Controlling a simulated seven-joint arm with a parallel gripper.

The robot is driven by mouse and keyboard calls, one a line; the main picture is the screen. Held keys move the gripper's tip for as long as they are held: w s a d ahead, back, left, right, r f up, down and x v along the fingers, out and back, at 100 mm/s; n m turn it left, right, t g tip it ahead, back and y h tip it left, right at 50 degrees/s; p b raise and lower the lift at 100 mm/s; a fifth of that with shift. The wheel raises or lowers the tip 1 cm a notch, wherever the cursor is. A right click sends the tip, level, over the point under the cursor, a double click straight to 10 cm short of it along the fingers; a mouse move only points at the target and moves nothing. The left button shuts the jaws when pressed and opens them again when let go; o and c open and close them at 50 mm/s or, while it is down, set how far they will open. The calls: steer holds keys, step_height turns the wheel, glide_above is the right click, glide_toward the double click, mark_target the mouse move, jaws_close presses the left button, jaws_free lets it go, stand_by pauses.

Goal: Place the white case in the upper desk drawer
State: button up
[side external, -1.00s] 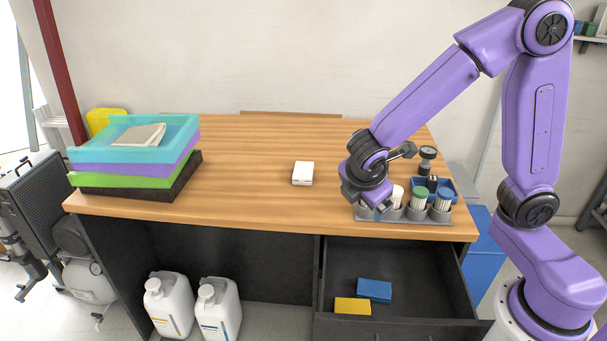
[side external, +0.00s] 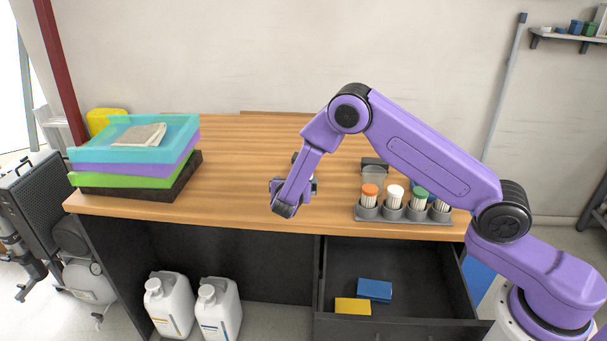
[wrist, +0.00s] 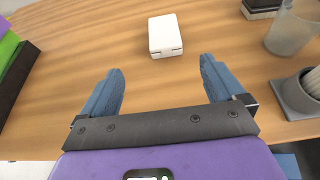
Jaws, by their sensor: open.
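The white case (wrist: 165,36) lies flat on the wooden desk in the wrist view, just beyond my fingertips and roughly centred between them. In the side external view it is mostly hidden behind my wrist. My gripper (wrist: 160,80) is open and empty, with its two blue-grey fingers spread wide; it also shows in the side external view (side external: 298,184), over the desk's middle. The upper desk drawer (side external: 415,265) is pulled open below the desktop at right. It holds a blue box (side external: 374,290) and a yellow box (side external: 352,306), with bare floor around them.
Stacked coloured trays (side external: 84,180) with a cloth (side external: 140,134) on top stand at the desk's left. A grey rack (side external: 400,217) with several capped containers stands at the right, above the drawer. White jugs (side external: 217,310) stand under the desk.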

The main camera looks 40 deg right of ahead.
steer(key=x, duration=1)
steer(key=shift+w+d+f, duration=0.1)
steer(key=shift+d+f, duration=0.05)
steer(key=shift+d, duration=0.05)
steer(key=x, duration=0.3)
steer(key=shift+d+f, duration=0.25)
steer(key=shift+d, duration=0.15)
steer(key=shift+x, duration=0.85)
steer(key=c, duration=1.2)
steer(key=shift+r, duration=0.1)
